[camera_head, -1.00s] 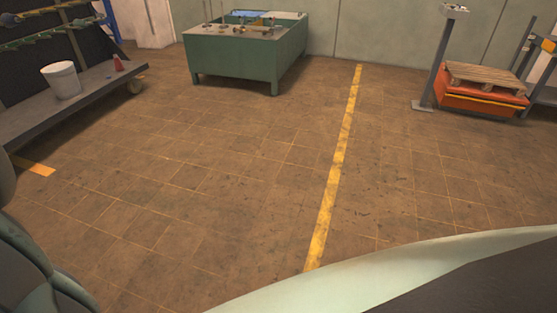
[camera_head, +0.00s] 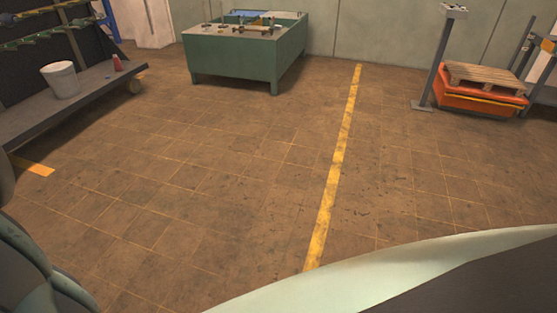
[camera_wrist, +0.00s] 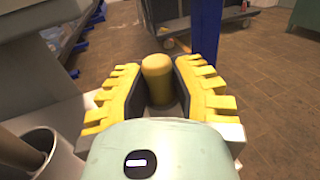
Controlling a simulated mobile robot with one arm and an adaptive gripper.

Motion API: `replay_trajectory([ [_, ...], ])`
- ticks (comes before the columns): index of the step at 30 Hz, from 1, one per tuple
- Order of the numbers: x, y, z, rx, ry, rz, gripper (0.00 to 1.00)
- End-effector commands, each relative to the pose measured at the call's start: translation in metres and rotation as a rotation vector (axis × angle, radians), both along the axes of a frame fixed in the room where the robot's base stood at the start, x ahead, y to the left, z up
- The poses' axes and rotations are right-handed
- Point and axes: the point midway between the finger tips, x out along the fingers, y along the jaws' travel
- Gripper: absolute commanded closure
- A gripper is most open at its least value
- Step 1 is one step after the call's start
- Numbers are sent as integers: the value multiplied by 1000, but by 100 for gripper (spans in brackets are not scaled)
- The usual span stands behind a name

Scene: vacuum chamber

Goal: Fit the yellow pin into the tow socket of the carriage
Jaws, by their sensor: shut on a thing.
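The yellow pin (camera_wrist: 157,82) stands between the two yellow ribbed fingers of my gripper (camera_wrist: 158,67) in the wrist view. Its rounded top shows; its lower part is hidden by the gripper. My gripper is shut on it. A grey wheeled cart (camera_head: 92,92) stands at the left in the head view; I cannot tell whether it is the carriage. No tow socket can be made out. The gripper and pin do not show in the head view.
A white bucket (camera_head: 61,80) and a red object (camera_head: 119,63) are on the grey cart. A green table (camera_head: 234,61) with small parts stands at the back. An orange lift (camera_head: 480,101) carries a wooden pallet (camera_head: 487,76). The middle floor is clear. A blue post (camera_wrist: 206,30) rises beyond the gripper.

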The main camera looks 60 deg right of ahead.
Motion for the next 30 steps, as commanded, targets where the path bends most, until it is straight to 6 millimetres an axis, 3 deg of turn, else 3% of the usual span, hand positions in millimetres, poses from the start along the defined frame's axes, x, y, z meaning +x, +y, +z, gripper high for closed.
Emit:
replay_trajectory([
  [8, 0, 0, 10, 2, -1, -1, 100],
  [21, 0, -1, 90, 2, -1, -2, 100],
  [30, 1, -1, 102, -1, -1, -2, 100],
])
